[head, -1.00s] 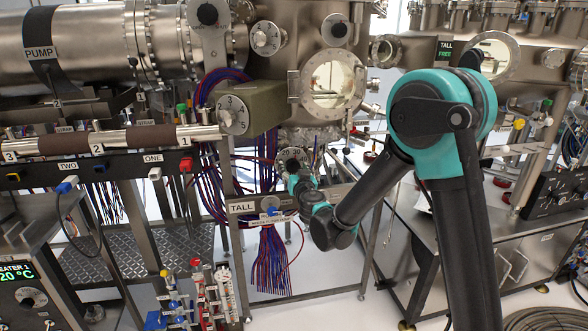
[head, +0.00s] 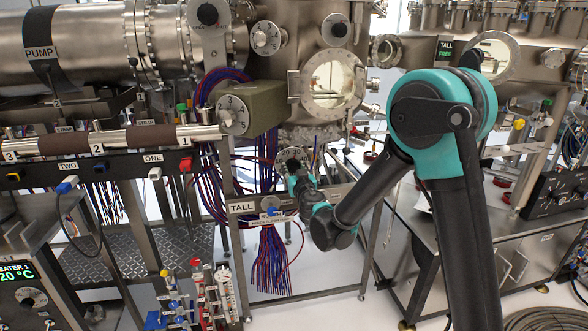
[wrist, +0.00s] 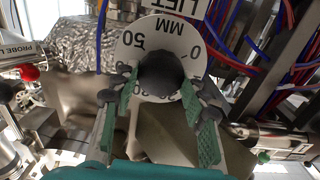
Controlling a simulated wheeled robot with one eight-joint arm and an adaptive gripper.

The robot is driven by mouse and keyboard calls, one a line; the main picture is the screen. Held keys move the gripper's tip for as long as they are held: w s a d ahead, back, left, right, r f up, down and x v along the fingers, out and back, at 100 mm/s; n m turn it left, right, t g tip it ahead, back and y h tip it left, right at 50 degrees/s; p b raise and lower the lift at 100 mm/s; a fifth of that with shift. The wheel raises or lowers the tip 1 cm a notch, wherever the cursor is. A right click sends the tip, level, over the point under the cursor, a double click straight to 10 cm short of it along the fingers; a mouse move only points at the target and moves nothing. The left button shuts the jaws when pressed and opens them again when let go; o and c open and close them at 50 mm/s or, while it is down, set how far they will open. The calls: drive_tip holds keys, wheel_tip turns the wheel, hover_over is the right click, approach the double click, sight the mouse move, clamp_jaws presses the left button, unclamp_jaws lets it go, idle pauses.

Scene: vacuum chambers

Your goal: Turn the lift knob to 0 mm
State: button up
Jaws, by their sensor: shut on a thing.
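The lift knob (wrist: 162,70) is a dark round knob in the wrist view, in front of a white dial (wrist: 178,42). The dial reads upside down, with 50 at upper left, 0 at right and MM above; its lower marks are partly hidden. No pointer on the knob can be made out. My gripper (wrist: 160,80) is shut on the knob, with a green-padded finger on each side. In the head view my gripper (head: 291,167) is small, at a round fitting below the chamber window, and its hold is unclear there.
A chamber with a round window (head: 332,84) stands above my gripper. A green-grey box (head: 255,108) with a numbered dial (head: 232,115) is up left of it. Red and blue cables (head: 268,262) hang close by.

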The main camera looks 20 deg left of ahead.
drive_tip(key=n, duration=0.7)
drive_tip(key=shift+a, duration=0.1)
drive_tip(key=n, duration=0.3)
drive_tip(key=shift+s+n, duration=0.1)
drive_tip(key=shift+n, duration=0.3)
drive_tip(key=n, duration=0.3)
drive_tip(key=shift+f+n, duration=0.1)
drive_tip(key=shift+n, duration=0.2)
drive_tip(key=n, duration=0.3)
drive_tip(key=shift+n, duration=0.3)
drive_tip(key=n, duration=0.3)
drive_tip(key=shift+f+n, duration=0.15)
drive_tip(key=shift+n, duration=0.25)
drive_tip(key=n, duration=0.6)
drive_tip(key=shift+n, duration=0.4)
drive_tip(key=o, duration=1.2)
drive_tip(key=shift+c, duration=0.2)
